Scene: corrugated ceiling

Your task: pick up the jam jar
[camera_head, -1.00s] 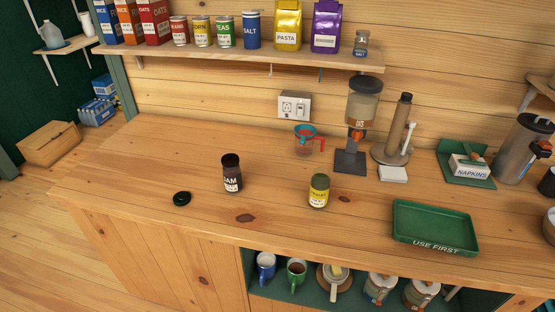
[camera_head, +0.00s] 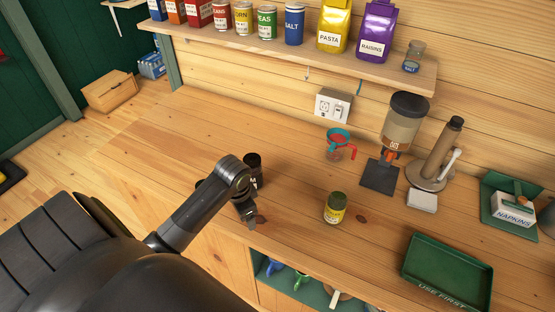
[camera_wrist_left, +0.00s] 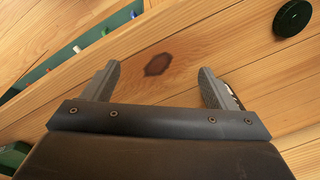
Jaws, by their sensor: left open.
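The dark jam jar (camera_head: 253,165) stands upright on the wooden counter in the head view. My left arm hides its lower front and most of its label. My left gripper (camera_head: 249,212) is low over the counter, just in front of the jar. In the left wrist view my left gripper (camera_wrist_left: 158,80) is open, with only bare counter and a dark wood knot between its fingers. A dark and white sliver beside the right finger may be the jar; it is mostly hidden. My right gripper is not in view.
A yellow-labelled jar (camera_head: 335,208) stands right of my gripper. A measuring cup (camera_head: 340,146), a dispenser (camera_head: 405,122) and a green tray (camera_head: 447,275) are farther right. An open shelf with mugs is below the counter's front edge.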

